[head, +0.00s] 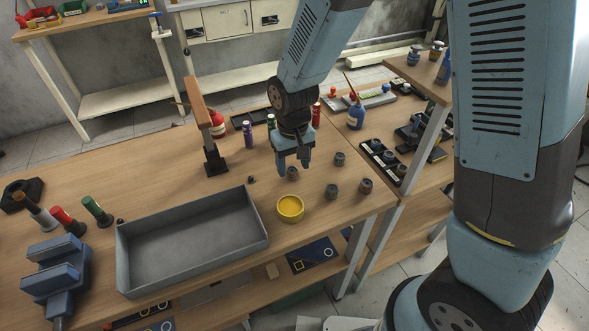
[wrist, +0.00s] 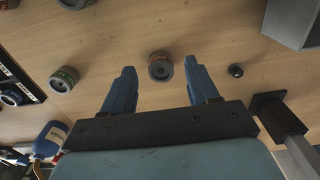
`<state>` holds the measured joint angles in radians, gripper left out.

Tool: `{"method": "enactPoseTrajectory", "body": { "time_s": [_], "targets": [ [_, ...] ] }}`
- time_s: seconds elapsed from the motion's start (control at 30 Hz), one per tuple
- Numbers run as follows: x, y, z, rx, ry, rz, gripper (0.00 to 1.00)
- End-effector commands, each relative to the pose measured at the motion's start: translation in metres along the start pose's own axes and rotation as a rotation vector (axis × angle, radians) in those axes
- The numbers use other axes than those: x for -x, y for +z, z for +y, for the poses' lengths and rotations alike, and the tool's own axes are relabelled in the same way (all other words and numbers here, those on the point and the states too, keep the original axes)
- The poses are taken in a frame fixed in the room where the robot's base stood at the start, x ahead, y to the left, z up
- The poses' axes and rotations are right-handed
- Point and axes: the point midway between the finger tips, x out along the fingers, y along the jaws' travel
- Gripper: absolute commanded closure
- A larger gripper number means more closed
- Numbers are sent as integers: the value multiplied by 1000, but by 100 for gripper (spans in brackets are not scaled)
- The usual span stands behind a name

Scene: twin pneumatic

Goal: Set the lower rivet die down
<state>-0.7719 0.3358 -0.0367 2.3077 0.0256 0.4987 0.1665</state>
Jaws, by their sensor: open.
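My gripper (head: 293,163) is open above the wooden bench, its two blue fingers pointing down. A small grey round die (head: 292,174) stands on the bench just below the fingertips in the head view. In the wrist view this die (wrist: 160,66) has a red band with lettering too small to read, and it appears between the spread fingers (wrist: 161,70), with a gap on each side. No finger visibly touches it. I cannot tell from its label whether it is the lower rivet die.
Similar round pieces stand to the right: one behind (head: 340,158), one in front (head: 332,191) and one further right (head: 366,186). A yellow cup (head: 290,208) and a grey tray (head: 122,262) are in front. A post with a wooden arm (head: 214,162) stands left. A black knob (wrist: 235,71) lies nearby.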

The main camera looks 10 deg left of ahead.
Motion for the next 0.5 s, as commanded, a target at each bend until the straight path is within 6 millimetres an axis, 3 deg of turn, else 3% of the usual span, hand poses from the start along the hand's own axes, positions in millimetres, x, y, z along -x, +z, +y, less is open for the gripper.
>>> {"method": "enactPoseTrajectory", "body": {
  "time_s": [0.3,0.5],
  "targets": [
    [56,-1,0,-1,-1,5,41],
    [82,0,1,-1,0,2,41]
  ]
}}
